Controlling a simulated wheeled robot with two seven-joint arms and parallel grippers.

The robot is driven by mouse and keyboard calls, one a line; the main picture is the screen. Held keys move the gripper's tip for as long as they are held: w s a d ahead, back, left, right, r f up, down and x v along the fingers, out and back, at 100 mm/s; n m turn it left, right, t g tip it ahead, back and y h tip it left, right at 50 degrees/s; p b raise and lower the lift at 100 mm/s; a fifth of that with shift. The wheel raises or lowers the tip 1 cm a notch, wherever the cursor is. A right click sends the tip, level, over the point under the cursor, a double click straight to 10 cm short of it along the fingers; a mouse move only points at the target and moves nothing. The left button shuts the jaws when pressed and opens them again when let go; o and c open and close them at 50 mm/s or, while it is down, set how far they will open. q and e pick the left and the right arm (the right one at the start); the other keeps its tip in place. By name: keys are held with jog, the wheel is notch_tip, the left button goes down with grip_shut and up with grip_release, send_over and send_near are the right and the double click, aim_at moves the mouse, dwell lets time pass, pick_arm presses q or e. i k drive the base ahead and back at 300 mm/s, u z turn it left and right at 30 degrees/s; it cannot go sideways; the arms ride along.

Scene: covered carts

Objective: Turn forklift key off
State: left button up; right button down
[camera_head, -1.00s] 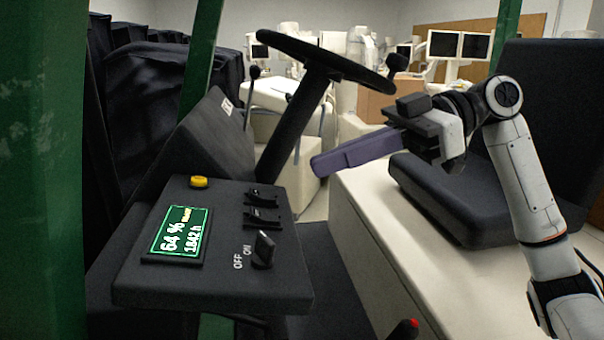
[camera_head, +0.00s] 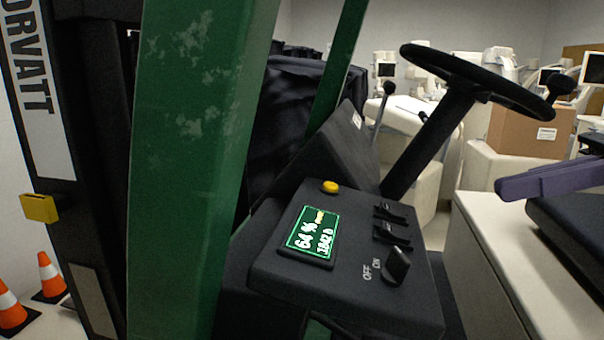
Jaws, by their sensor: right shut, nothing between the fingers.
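The black key switch (camera_head: 396,265) stands up from the forklift's dark console (camera_head: 330,295), with white OFF and ON labels to its left. It sits closer to the ON label, but I cannot tell its exact setting. The lit green display (camera_head: 312,233) reads 64 %. My left gripper is not in view.
A black steering wheel (camera_head: 480,80) rises behind the console. Two small black levers (camera_head: 390,232) and a yellow button (camera_head: 330,187) are on the console. A thick green post (camera_head: 190,170) stands to its left. Orange cones (camera_head: 48,275) are at far left. Space above the key looks clear.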

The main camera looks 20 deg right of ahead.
aim_at(398, 266)
jog(key=k, duration=1.5)
